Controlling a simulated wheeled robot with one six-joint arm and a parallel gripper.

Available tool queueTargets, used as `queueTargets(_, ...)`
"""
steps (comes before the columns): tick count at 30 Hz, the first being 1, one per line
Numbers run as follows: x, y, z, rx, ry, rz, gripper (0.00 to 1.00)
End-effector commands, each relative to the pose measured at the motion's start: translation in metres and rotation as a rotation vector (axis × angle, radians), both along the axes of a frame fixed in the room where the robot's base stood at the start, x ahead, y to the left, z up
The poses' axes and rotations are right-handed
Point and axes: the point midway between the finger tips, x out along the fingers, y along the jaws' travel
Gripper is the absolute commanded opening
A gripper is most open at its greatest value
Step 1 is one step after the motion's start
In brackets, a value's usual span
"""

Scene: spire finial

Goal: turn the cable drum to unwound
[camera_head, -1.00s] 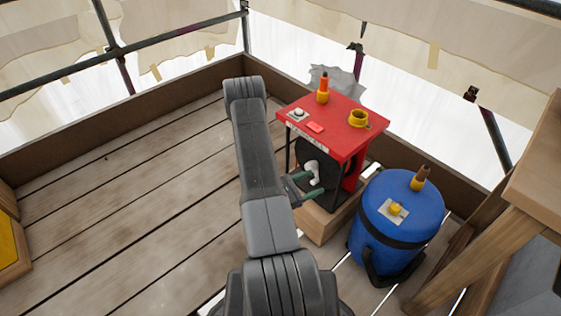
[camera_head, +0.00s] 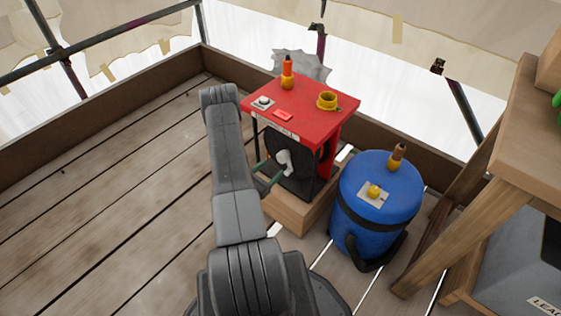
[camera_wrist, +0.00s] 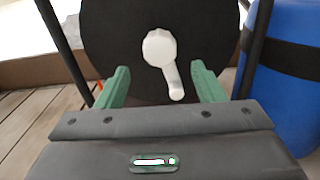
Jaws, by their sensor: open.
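The cable drum is a black disc (camera_wrist: 110,40) with a white crank (camera_wrist: 159,48) on its face. It sits under a red-topped stand, and the drum (camera_head: 305,170) also shows in the head view, partly hidden by my arm. The crank's handle points down and slightly right in the wrist view. My gripper (camera_wrist: 160,78) has two green fingers spread apart, with the crank showing between them and clear gaps on both sides. In the head view my gripper (camera_head: 269,174) is just left of the crank (camera_head: 285,160). I cannot tell whether the fingers reach around the handle.
A blue barrel (camera_head: 375,205) stands close on the right. A wooden bench (camera_head: 500,160) is further right. The plank floor (camera_head: 110,190) at left is clear.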

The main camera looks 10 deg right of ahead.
Motion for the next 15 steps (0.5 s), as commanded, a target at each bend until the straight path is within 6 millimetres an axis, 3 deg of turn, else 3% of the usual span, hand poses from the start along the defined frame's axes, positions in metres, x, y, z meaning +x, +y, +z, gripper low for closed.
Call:
queueTargets(6, 0.022, -0.030, -0.001, 0.000, -0.003, -0.004, 0.62)
queueTargets(15, 0.039, -0.051, 0.000, -0.001, -0.002, -0.001, 0.62)
